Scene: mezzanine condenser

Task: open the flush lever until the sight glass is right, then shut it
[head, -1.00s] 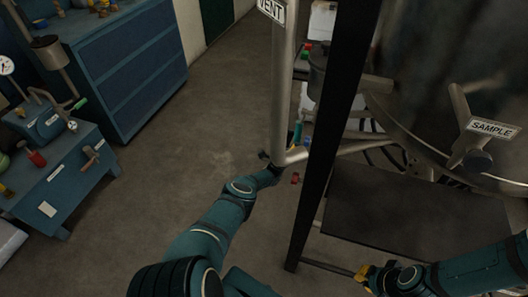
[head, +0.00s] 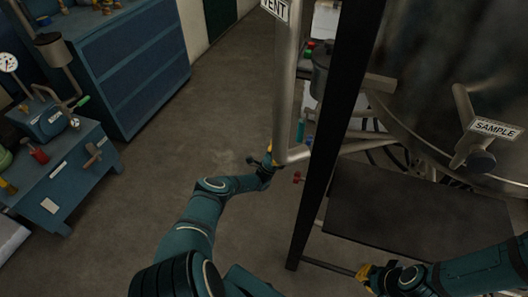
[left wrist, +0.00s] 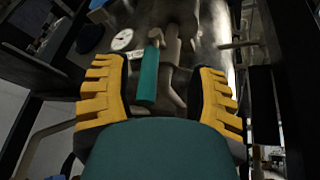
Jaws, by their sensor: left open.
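A lever with a teal grip (left wrist: 147,75) hangs from a metal pipe fitting in the left wrist view. My left gripper (left wrist: 160,97) is open, with its yellow fingers either side of the grip in the picture; I cannot tell the depth gap. In the head view my left gripper (head: 268,158) is at the foot of the vent pipe (head: 287,90), and a teal piece (head: 301,130) shows just right of that pipe. My right gripper (head: 374,277) is low at the right, its jaw state unclear. I cannot make out the sight glass.
A dark upright post (head: 333,125) stands right of the vent pipe. A large vessel (head: 440,60) with a SAMPLE label (head: 495,129) is behind a dark shelf (head: 415,215). A round dial (left wrist: 122,40) shows beside the lever. Blue benches stand left, with open floor between.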

